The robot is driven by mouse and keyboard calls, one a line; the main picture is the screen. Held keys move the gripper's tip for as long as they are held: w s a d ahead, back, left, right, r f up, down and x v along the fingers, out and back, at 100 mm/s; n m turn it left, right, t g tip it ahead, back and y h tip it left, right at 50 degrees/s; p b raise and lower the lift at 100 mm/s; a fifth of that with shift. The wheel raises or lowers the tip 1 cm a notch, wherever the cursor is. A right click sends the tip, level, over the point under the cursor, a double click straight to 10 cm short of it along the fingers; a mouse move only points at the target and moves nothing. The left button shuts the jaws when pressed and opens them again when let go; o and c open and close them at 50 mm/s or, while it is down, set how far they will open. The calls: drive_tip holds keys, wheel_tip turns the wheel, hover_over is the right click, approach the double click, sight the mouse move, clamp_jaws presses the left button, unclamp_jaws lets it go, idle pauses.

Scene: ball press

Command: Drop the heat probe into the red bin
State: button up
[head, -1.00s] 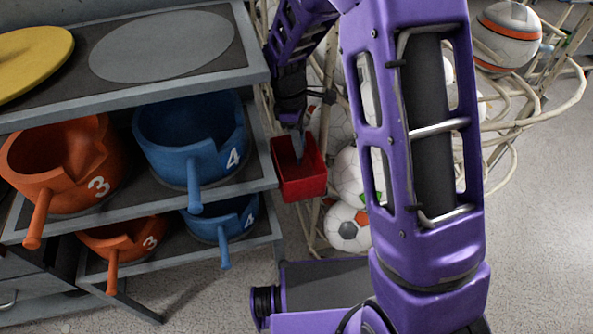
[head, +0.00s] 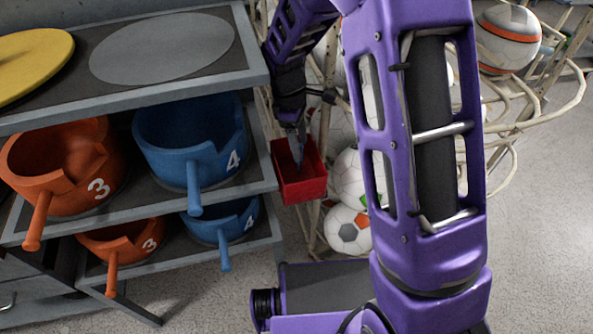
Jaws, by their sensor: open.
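The red bin (head: 301,184) is a small open box at the right end of the shelf rack, beside the blue pot. My gripper (head: 298,127) is just above the bin's opening, pointing down, and is open. A thin blue-grey piece, apparently the heat probe (head: 299,152), stands roughly upright below the gripper, its lower part inside the bin's opening. It is too small to tell whether it still touches a finger or rests on the bin's floor.
A grey rack (head: 262,77) on the left holds orange pots (head: 62,165) and blue pots (head: 190,140) with handles sticking out. A wire ball cage (head: 500,122) with several balls stands behind my arm. Open floor (head: 545,220) lies to the right.

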wheel_tip(320, 180, up, 11)
drive_tip(key=a, duration=0.1)
drive_tip(key=shift+w+a+f+p, duration=0.15)
drive_tip(key=shift+w+a+p, duration=0.1)
drive_tip(key=shift+p, duration=0.15)
